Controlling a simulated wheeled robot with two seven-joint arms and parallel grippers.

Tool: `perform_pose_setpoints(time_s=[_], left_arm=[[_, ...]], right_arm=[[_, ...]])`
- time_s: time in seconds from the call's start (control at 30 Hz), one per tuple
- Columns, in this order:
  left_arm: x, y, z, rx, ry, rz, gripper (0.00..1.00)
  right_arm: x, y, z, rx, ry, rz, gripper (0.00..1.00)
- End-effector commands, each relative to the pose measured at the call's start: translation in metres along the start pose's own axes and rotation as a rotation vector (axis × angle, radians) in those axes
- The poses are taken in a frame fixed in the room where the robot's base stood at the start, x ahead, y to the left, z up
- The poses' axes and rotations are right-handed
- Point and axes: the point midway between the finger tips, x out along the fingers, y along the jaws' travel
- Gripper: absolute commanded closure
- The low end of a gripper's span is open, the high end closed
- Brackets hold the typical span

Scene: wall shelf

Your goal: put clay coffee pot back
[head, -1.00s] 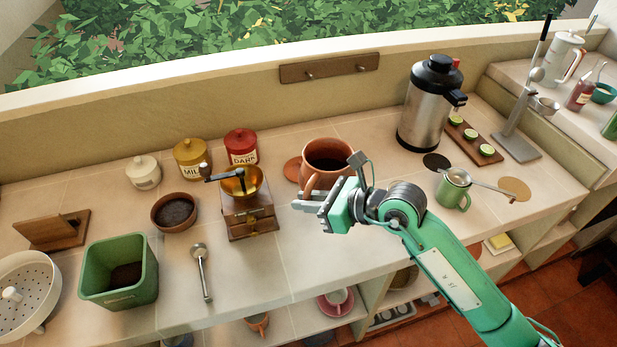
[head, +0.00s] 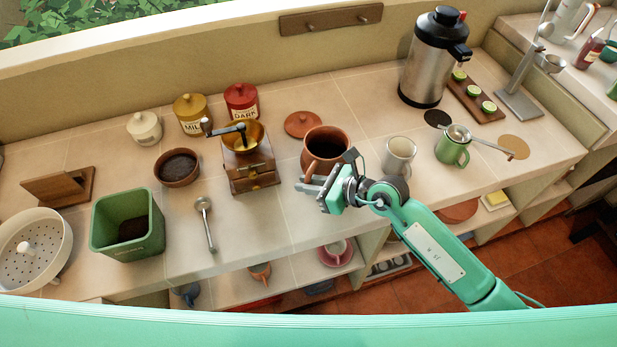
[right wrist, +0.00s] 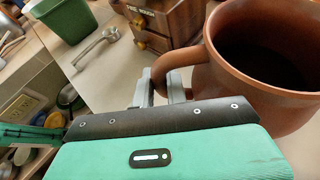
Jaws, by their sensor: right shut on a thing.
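The clay coffee pot (head: 325,143) is a reddish-brown, open-topped pot at the middle of the counter; its dark inside shows. Its handle faces the front. My right gripper (head: 313,187) is shut on this handle. In the right wrist view the two fingers (right wrist: 161,88) sit around the handle, and the pot (right wrist: 228,70) fills the right side. I cannot tell whether the pot's base touches the counter. A flat reddish-brown disc (head: 303,124) lies behind the pot to the left. My left gripper is not in view.
A coffee grinder (head: 250,175) stands left of the pot. Lower shelves with cups lie under the counter's front edge (head: 300,255).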

Motion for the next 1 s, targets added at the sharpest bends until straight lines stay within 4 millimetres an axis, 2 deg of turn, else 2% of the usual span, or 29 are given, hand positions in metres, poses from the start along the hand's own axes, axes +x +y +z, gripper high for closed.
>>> perform_pose_setpoints(time_s=[0.23, 0.27, 0.37, 0.77, 0.87, 1.0], left_arm=[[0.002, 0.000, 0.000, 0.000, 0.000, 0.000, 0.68], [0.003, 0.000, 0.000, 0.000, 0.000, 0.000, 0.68], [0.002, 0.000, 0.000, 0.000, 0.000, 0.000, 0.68], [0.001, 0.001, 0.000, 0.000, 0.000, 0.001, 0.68], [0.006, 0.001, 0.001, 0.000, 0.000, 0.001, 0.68], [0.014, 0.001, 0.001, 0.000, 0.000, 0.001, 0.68]], right_arm=[[0.001, -0.001, 0.001, -0.004, -0.006, -0.002, 1.00], [0.001, 0.000, -0.003, 0.001, 0.000, 0.000, 0.84], [0.001, 0.000, -0.002, 0.001, 0.000, 0.000, 0.64], [-0.003, 0.000, 0.000, 0.000, 0.000, 0.000, 0.64], [-0.015, -0.001, -0.002, 0.001, 0.001, -0.001, 0.64], [-0.042, -0.001, -0.003, -0.002, 0.002, -0.002, 0.64]])
